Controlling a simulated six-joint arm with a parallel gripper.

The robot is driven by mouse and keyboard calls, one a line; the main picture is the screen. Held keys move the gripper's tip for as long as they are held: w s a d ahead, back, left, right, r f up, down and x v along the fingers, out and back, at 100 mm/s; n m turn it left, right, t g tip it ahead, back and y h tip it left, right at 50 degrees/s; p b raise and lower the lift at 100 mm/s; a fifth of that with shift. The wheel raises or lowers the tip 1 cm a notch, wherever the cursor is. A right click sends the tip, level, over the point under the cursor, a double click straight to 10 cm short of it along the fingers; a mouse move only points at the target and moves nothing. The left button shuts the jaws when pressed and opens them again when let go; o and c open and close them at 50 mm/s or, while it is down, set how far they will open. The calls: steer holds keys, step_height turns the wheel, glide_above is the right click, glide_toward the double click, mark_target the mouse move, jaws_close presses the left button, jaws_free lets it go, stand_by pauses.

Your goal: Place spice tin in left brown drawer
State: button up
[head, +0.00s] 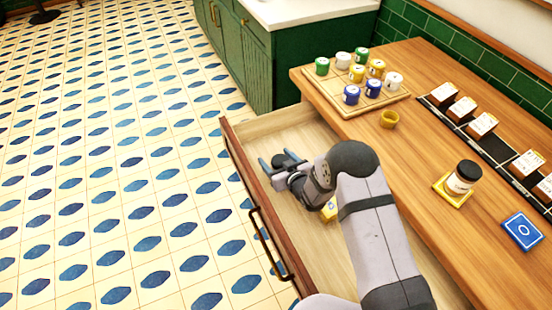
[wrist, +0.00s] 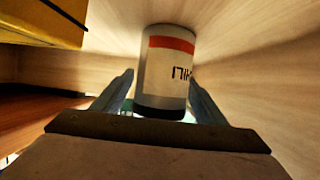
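In the wrist view a white spice tin (wrist: 166,65) with a red band, a dark end and upside-down lettering reading "HILI" appears between my fingertips, against pale wood. My gripper (head: 279,161) is inside the open brown drawer (head: 242,175), near its far front corner, with its blue fingers spread. In the wrist view the fingers (wrist: 162,92) flank the tin, with a narrow gap on the left side; contact on the right is unclear. In the head view I cannot make out the tin's body at the fingers.
A yellow item (head: 329,210) lies in the drawer, partly hidden by my arm.

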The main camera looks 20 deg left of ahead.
steer(key=shift+r, duration=0.1)
steer(key=shift+r, duration=0.15)
steer(key=shift+s+d, duration=0.15)
steer(key=shift+d, duration=0.05)
steer(key=b+v, duration=0.1)
steer(key=v, duration=1)
steer(key=shift+s, duration=0.2)
steer(key=shift+d+r, duration=0.15)
steer(key=d+h, duration=0.1)
steer(key=d, duration=0.1)
steer(key=w+d+m+h, duration=0.1)
steer(key=d, duration=0.2)
steer(key=w+d+r+h, duration=0.1)
steer(key=d, duration=0.2)
steer(key=shift+m+g+h, duration=0.4)
steer(key=s+d+r+m+g+h, duration=0.2)
steer(key=s+d+m+h, duration=0.15)
steer(key=d, duration=0.75)
steer(key=s+d+r+m+g+h, duration=0.1)
steer(key=s+d+r+m+g, duration=0.1)
steer(key=s+d, duration=0.3)
steer(key=s+d+r+m+g+h, duration=0.1)
steer(key=s+d+r+g, duration=0.2)
steer(key=s, duration=1.1)
steer(key=shift+d+m+g, duration=0.35)
steer(key=shift+d+g, duration=0.55)
steer(key=shift+d, duration=0.15)
